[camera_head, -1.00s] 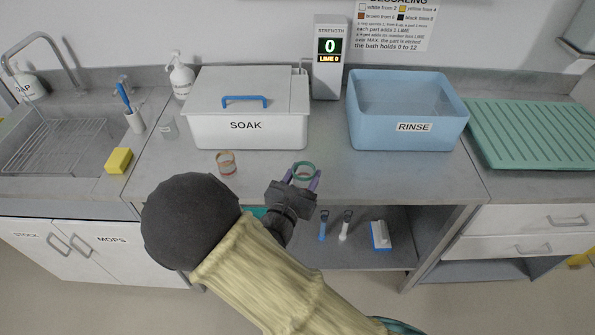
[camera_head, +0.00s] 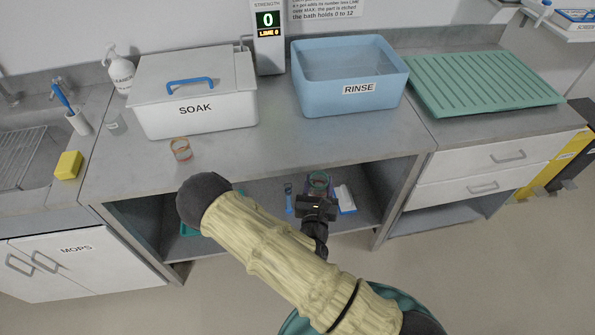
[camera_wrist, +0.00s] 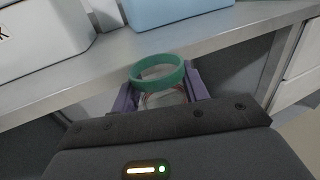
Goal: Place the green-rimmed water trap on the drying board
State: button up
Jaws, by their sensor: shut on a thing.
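The green-rimmed water trap (camera_wrist: 158,72) is a clear cup with a green ring. It sits between the purple fingers of my gripper (camera_wrist: 160,92) in the wrist view, with its rim up. In the head view my gripper (camera_head: 318,190) is shut on the trap (camera_head: 318,180), in front of the counter's front edge, with the open lower shelf behind it. The ribbed green drying board (camera_head: 480,82) lies on the right part of the counter, beyond and to the right of my gripper. Its surface is empty.
A second trap with an orange-brown rim (camera_head: 181,150) stands on the counter before the white SOAK box (camera_head: 195,112). The blue RINSE tub (camera_head: 350,80) stands left of the board. The counter between my gripper and the tub is clear.

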jog(key=d+f+y, duration=0.1)
jog(key=d+f, duration=0.9)
jog(key=d, duration=0.1)
jog(key=shift+s+d+f+n, duration=0.25)
jog(key=shift+d+n, duration=0.15)
jog(key=shift+d, duration=0.1)
